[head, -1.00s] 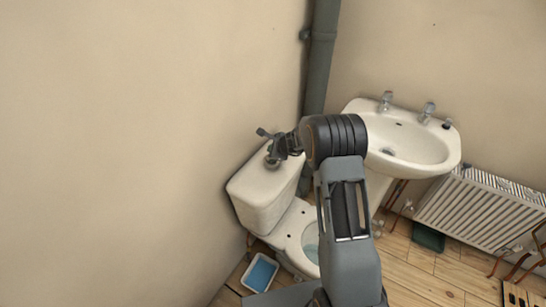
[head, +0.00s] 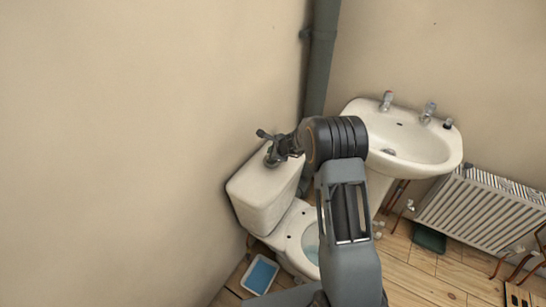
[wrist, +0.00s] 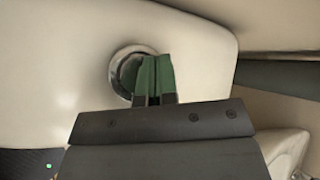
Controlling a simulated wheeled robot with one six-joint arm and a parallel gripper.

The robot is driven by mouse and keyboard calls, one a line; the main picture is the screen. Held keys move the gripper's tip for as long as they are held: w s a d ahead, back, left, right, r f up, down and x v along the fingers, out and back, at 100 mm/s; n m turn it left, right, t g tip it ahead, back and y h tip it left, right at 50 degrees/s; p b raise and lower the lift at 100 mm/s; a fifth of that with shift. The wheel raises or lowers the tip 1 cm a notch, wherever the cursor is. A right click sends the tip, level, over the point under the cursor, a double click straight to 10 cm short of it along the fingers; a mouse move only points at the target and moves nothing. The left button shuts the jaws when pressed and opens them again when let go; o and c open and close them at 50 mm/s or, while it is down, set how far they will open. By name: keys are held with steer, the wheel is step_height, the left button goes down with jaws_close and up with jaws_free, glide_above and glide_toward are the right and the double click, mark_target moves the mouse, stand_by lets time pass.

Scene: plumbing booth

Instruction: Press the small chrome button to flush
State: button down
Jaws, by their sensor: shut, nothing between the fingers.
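The toilet cistern (head: 262,196) stands against the wall at the centre left of the head view. Its pale lid fills much of the wrist view (wrist: 60,70). The round chrome button (wrist: 121,66) is set in the lid, with a bright ring around a darker centre. My gripper (wrist: 155,60) is shut and empty, its green fingertips overlapping the right part of the button in the wrist view. In the head view my gripper (head: 270,160) is over the cistern lid and hides most of the button. Whether the fingertips touch the button cannot be told.
A dark vertical pipe (head: 321,60) runs down the corner behind the cistern. A white washbasin (head: 400,140) and a radiator (head: 480,210) stand to the right. A blue-filled tray (head: 261,274) lies on the wooden floor beside the toilet bowl (head: 301,235).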

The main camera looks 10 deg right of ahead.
steer(key=shift+f+b, duration=0.5)
steer(key=shift+b, duration=0.05)
stand_by(0.4)
steer(key=shift+r, duration=0.15)
steer(key=shift+r+p, duration=0.8)
steer(key=shift+r, duration=0.05)
steer(key=shift+r+p, duration=2)
steer(key=shift+r, duration=0.55)
